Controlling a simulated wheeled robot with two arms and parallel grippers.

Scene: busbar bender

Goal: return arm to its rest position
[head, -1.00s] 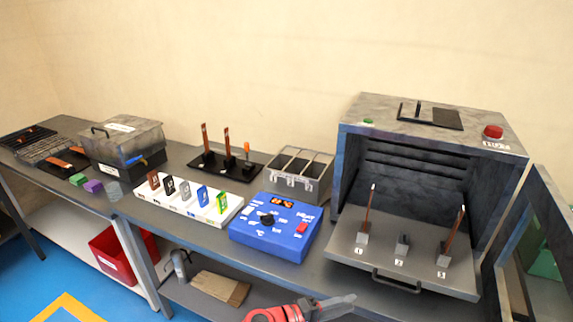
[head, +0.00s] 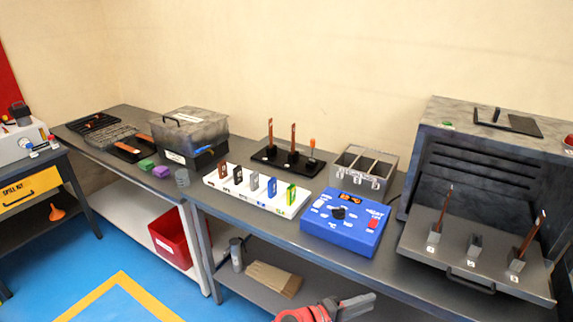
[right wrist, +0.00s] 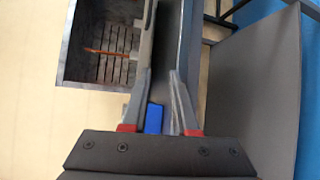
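My right gripper (head: 352,306) shows at the bottom edge of the head view, in front of the bench and below the blue control box. In the right wrist view my right gripper's two fingers (right wrist: 160,75) stand apart with nothing held between them. Part of the blue control box (right wrist: 153,118) shows beyond the gap. Most of my right arm is out of the head view. My left gripper is not in view.
The long grey bench holds the blue control box (head: 345,222), a white sample strip (head: 232,198), a metal bin (head: 362,172) and a grey machine (head: 480,150). Its lowered shelf (head: 450,255) carries upright copper bars. A spill kit cart (head: 28,190) stands left. Blue floor is free in front.

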